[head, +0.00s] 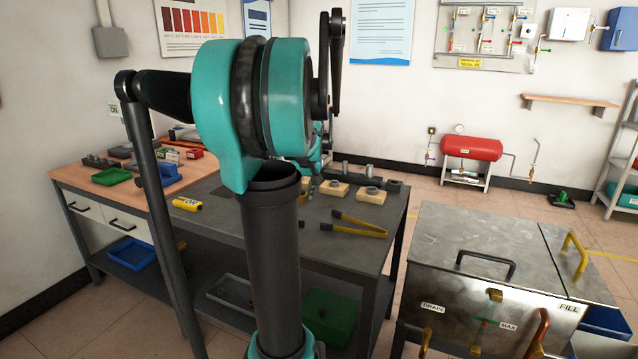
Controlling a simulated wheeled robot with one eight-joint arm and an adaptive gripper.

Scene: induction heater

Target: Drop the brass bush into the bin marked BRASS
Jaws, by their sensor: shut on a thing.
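My teal and black arm fills the middle of the head view and hides much of what lies behind it. Only a small dark part of my gripper (313,184) seems to show at the arm's right side, over the grey workbench (300,240). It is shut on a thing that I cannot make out. I cannot pick out the brass bush. A green bin (112,176) and a blue bin (168,174) stand on the wooden bench at left. I cannot read a BRASS mark on any bin.
Yellow-handled tongs (355,226) and wooden blocks (371,195) with metal parts lie on the workbench. A dark green bin (330,318) sits on the shelf below. A steel tank (480,285) with handles stands at right. Floor shows between workbench and tank.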

